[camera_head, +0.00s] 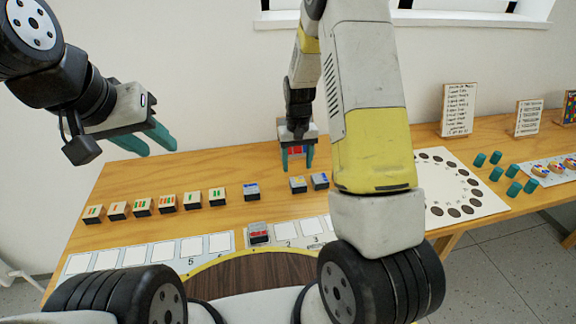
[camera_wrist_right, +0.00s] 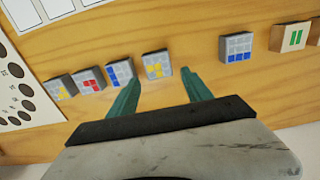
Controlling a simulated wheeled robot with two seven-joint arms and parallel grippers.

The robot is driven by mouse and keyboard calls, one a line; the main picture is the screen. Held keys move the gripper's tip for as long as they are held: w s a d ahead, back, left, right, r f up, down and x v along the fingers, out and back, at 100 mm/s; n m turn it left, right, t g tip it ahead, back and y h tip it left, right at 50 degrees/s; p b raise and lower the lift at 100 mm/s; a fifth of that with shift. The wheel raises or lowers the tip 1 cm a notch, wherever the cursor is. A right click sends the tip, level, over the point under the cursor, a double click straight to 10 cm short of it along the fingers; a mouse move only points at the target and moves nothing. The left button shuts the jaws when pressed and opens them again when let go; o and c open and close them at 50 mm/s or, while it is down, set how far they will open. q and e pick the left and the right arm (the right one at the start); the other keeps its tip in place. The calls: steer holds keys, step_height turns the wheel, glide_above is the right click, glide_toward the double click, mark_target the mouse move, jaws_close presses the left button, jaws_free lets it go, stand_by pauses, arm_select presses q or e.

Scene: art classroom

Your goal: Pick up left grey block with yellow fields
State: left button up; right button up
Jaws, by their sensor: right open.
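The left grey block with yellow fields (camera_head: 298,184) lies on the wooden table; in the right wrist view it (camera_wrist_right: 157,65) is just beyond the fingertips. My right gripper (camera_head: 297,166) is open and above the table, behind this block in the head view. In the right wrist view its teal fingers (camera_wrist_right: 160,78) point at the block, with nothing between them. Another grey block with yellow fields (camera_wrist_right: 60,90) is at the far left of the wrist view; my right arm hides that part in the head view. My left gripper (camera_head: 162,151) is open and empty, raised at the left.
A grey block with blue fields (camera_head: 320,180) stands close beside the yellow one; another (camera_head: 251,191) is further left. A red-marked block (camera_head: 258,232) sits on the numbered strip (camera_head: 220,243). Several striped blocks (camera_head: 168,203) line up left. A dotted board (camera_head: 470,190) lies right.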

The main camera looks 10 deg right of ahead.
mark_target(298, 181)
steer(key=f, duration=0.8)
steer(key=shift+s+d, duration=0.1)
steer(key=shift+d, duration=0.1)
steer(key=shift+r, duration=0.1)
steer(key=c, duration=1.1)
steer(key=shift+c, duration=0.2)
